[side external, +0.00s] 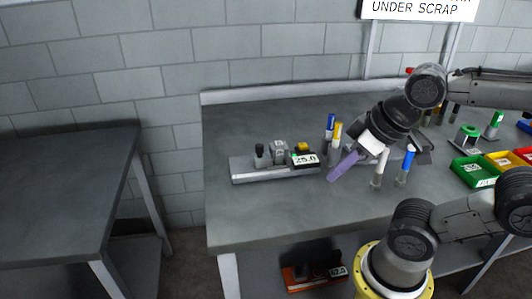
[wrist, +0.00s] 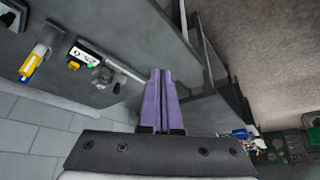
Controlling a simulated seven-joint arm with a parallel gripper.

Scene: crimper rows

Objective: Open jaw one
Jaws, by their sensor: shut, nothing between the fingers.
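A grey bench device (side external: 275,171) stands on the left part of the table, with a dark knob-like post (side external: 262,157), a numbered grey block (side external: 279,151), a yellow button (side external: 302,147) and a display reading 25.0 (side external: 304,160). It also shows in the wrist view (wrist: 122,66), at the upper left. I cannot tell which part is jaw one. My gripper (side external: 331,179) has purple fingers, which are shut and empty. They point down and left above the table, just right of the device and apart from it. The fingers also show in the wrist view (wrist: 158,74).
Blue-capped (side external: 329,122) and yellow-capped (side external: 336,132) tubes stand behind the gripper. White-capped (side external: 379,168) and blue-capped (side external: 405,166) ones stand to its right. Green (side external: 473,172) and yellow (side external: 502,160) bins sit far right. An orange unit (side external: 299,283) is below. The table front (side external: 250,219) is clear.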

